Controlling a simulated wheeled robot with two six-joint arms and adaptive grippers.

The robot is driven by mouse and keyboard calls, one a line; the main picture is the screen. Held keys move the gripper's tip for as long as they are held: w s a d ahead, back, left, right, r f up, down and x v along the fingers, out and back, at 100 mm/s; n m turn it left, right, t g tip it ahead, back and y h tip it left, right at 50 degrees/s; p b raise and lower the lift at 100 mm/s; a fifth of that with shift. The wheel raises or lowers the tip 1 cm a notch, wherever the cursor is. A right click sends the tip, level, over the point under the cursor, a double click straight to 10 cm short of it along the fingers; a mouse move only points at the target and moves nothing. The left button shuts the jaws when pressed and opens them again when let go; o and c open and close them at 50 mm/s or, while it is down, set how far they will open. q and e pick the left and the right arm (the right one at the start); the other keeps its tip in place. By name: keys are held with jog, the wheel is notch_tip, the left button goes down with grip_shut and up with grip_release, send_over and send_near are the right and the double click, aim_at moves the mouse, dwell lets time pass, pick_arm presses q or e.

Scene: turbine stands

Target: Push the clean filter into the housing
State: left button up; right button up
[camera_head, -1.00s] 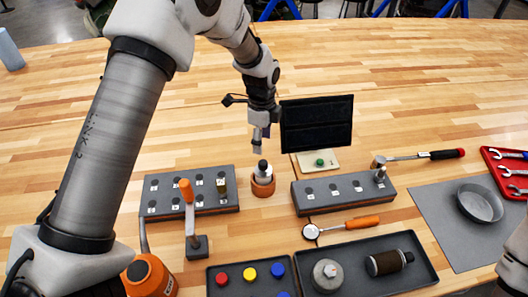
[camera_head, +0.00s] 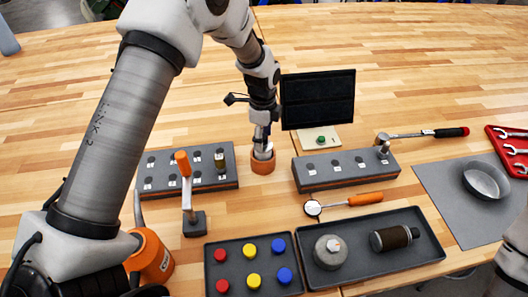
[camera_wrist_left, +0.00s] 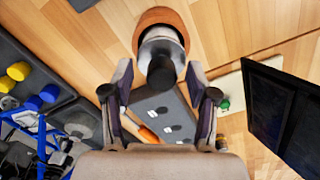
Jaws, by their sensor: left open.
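The clean filter (camera_head: 264,152) is a pale cylinder with a black knob, standing in the round orange-brown housing (camera_head: 262,166). The filter's body (camera_wrist_left: 161,42) still shows above the housing rim (camera_wrist_left: 150,16) in the left wrist view. My left gripper (camera_head: 262,138) is directly above the housing and hides the knob in the head view. In the left wrist view, its open fingers (camera_wrist_left: 163,95) stand apart, with the black knob just beyond them. I cannot tell whether they touch it. My right gripper is out of view.
Numbered grey blocks stand left (camera_head: 160,182) and right (camera_head: 318,184) of the housing. A dark screen (camera_head: 318,98) stands close behind. In front are a dial tool with an orange handle (camera_head: 366,199) and trays with colored caps (camera_head: 211,284) and a dark brown cylinder (camera_head: 392,238).

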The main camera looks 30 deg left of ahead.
pick_arm(q)
jog(key=shift+w, duration=0.1)
jog(key=shift+w+f, duration=0.15)
jog(key=shift+s+p, duration=0.25)
jog(key=shift+p, duration=0.2)
grip_shut()
